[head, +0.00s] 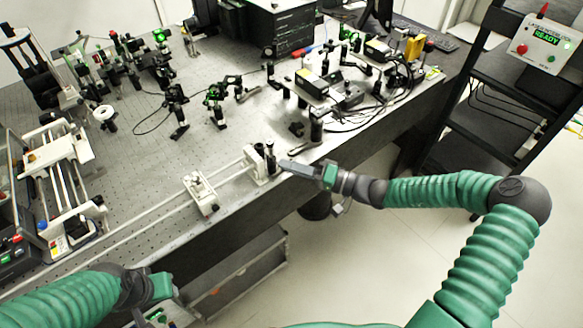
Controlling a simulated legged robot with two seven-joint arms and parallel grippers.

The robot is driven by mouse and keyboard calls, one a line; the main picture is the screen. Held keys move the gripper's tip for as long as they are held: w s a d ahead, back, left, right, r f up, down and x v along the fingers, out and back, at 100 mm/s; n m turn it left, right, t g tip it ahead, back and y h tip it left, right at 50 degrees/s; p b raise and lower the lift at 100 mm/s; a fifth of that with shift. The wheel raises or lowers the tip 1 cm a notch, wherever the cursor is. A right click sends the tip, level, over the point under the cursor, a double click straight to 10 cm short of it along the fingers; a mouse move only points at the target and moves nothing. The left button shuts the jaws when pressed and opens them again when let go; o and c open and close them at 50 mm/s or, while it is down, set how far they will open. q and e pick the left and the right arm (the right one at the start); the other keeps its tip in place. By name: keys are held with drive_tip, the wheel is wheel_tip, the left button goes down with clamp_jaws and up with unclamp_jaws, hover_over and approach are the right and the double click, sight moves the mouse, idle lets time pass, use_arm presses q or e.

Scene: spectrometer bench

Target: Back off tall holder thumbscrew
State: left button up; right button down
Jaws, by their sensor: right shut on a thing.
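The tall holder (257,168) is a white block with a dark upright post, standing at the right end of a white rail near the bench's front edge. My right gripper (284,164) reaches in from the right and is shut at the holder's right side, on what appears to be its thumbscrew. The thumbscrew itself is too small and too covered by the fingers to make out. My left gripper (160,288) is low at the lower left, in front of the bench edge; its fingers are not clear.
A second, lower white holder (201,195) sits on the rail (130,229) to the left. Optical mounts on posts (215,108) stand behind. A black rack (500,110) with a READY box (544,44) stands at right.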

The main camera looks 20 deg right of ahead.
drive_tip(key=shift+f, duration=0.1)
idle(0.3)
drive_tip(key=c, duration=1.8)
unclamp_jaws()
drive_tip(key=o, duration=0.4)
drive_tip(key=shift+w+a, duration=0.1)
drive_tip(key=shift+a, duration=0.05)
drive_tip(key=v, duration=1.7)
drive_tip(key=shift+f, duration=0.1)
